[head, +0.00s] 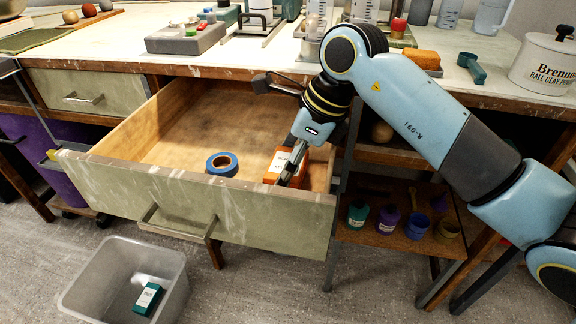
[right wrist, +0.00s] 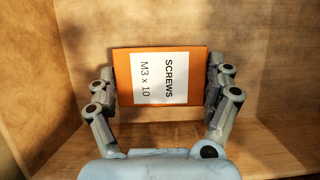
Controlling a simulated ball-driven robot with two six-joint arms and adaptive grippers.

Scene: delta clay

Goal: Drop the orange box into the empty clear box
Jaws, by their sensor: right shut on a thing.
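The orange box (head: 274,167) with a white label is inside the open wooden drawer (head: 190,206), near its right front corner. In the right wrist view the orange box (right wrist: 160,99) shows a label reading "SCREWS M3 x 10". My right gripper (right wrist: 161,84) is shut on it, with one finger at each side. In the head view the right gripper (head: 291,168) reaches down into the drawer. I cannot tell whether the box touches the drawer floor. A clear box (head: 76,294) stands on the floor at the lower left and holds a teal box (head: 148,298). My left gripper is out of view.
A blue tape roll (head: 222,164) lies in the drawer near its front wall. The drawer front, with its handle (head: 180,229), stands between the orange box and the clear box. Several small bottles stand on a lower shelf (head: 400,240) at right.

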